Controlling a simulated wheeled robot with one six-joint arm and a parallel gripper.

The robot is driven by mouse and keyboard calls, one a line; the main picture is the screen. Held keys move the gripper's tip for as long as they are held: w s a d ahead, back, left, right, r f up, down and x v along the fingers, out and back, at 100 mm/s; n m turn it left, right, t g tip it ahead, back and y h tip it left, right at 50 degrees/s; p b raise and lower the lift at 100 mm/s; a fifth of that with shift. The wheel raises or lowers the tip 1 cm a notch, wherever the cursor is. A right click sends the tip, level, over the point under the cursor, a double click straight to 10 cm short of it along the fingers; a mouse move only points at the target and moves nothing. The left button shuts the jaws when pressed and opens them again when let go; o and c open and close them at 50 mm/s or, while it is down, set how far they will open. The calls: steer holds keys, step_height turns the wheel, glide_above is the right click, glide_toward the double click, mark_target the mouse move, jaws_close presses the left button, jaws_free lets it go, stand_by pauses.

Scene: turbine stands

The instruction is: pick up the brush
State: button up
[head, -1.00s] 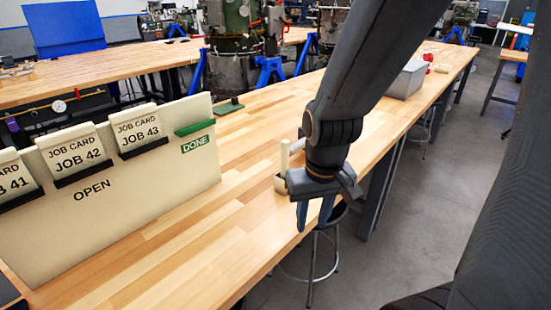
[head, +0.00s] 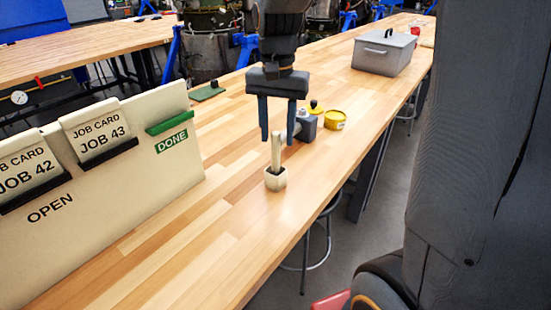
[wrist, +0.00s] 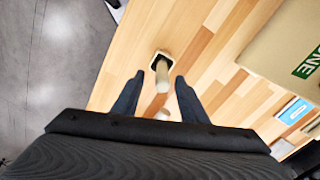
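The brush shows as a pale upright handle (head: 276,151) standing in a small cream square holder (head: 275,180) on the wooden bench. Its lower end is hidden inside the holder. My gripper (head: 277,138) is open, its two dark fingers pointing down above and around the level of the handle top. In the wrist view the brush handle (wrist: 162,76) appears between and ahead of the open fingers (wrist: 157,82), with the holder (wrist: 160,61) beyond. I see no contact between the fingers and the handle.
A job card board (head: 110,165) stands at the left of the bench (head: 200,240). A dark grey container (head: 304,127) and a yellow tin (head: 335,120) stand behind the holder. A grey metal box (head: 384,52) is farther back. The bench's right edge is close to the holder.

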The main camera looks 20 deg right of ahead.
mark_target(276, 171)
steer(key=shift+w+a+f+p, duration=0.15)
steer(key=shift+f+p, duration=0.45)
steer(key=shift+f, duration=1.3)
steer(key=shift+w+d+f+p, duration=0.1)
steer(key=shift+f+p, duration=0.5)
steer(key=shift+f, duration=1.3)
jaws_close()
